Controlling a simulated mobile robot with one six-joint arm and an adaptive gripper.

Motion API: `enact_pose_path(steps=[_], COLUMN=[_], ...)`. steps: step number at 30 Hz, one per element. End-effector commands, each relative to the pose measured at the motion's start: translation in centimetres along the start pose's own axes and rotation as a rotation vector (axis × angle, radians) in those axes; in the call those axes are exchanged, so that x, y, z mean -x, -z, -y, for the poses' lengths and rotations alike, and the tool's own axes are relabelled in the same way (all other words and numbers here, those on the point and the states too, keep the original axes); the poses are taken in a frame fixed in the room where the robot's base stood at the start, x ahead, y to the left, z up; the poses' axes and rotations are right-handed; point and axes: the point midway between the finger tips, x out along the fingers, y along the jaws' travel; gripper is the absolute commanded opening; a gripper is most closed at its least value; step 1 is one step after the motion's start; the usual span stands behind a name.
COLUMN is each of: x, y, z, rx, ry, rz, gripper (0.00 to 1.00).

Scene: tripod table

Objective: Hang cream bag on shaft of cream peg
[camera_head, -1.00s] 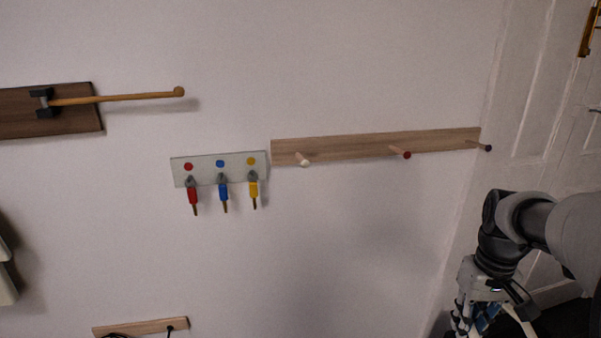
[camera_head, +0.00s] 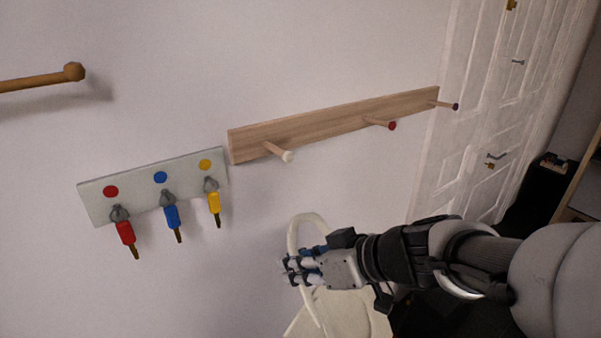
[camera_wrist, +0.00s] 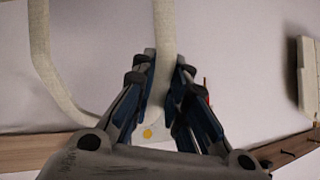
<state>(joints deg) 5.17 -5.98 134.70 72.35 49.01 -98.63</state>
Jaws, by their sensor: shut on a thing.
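The cream peg (camera_head: 286,156) is the left peg on a wooden rail, its pale tip pointing out from the wall with nothing on it. My gripper (camera_head: 296,268) is below the peg and slightly to its right in the head view, shut on a handle of the cream bag. The bag (camera_head: 345,312) hangs below the gripper, its lower part out of frame. Its handle (camera_head: 293,232) arches above the fingers, apart from the peg. In the wrist view, one pale strap (camera_wrist: 165,30) runs between the fingers and another stretch of strap (camera_wrist: 42,55) curves at left.
A red-tipped peg (camera_head: 390,125) and a dark-tipped peg (camera_head: 454,106) share the rail (camera_head: 335,122). A panel (camera_head: 138,187) with red, blue and yellow keys hangs left. A wooden rod (camera_head: 38,82) projects at upper left. A white door (camera_head: 490,130) stands right.

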Motion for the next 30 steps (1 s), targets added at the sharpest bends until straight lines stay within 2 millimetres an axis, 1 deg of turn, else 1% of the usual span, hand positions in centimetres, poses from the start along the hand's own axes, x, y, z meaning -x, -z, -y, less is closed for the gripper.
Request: enact_pose_path(steps=[2, 4, 6, 9, 10, 12, 16, 23, 30], x=[0.1, 0.8, 2.3, 4.3, 4.8, 5.6, 5.9, 5.0, 3.5], y=[1.2, 3.4, 5.9, 8.2, 8.7, 9.3, 9.9, 10.7, 11.6], z=[0.7, 1.1, 1.0, 0.5, 0.2, -0.1, -0.4, -0.7, -1.1], rx=[0.005, 0.012, 0.007, -0.009, -0.014, -0.023, -0.030, -0.031, -0.031], ry=[0.057, 0.105, 0.119, 0.098, 0.089, 0.073, 0.063, 0.065, 0.065], rz=[-0.143, -0.291, -0.428, -0.540, -0.561, -0.594, -0.614, -0.612, -0.610], gripper=[0.00, 0.00, 0.00, 0.00, 0.00, 0.00, 0.00, 0.00, 0.00])
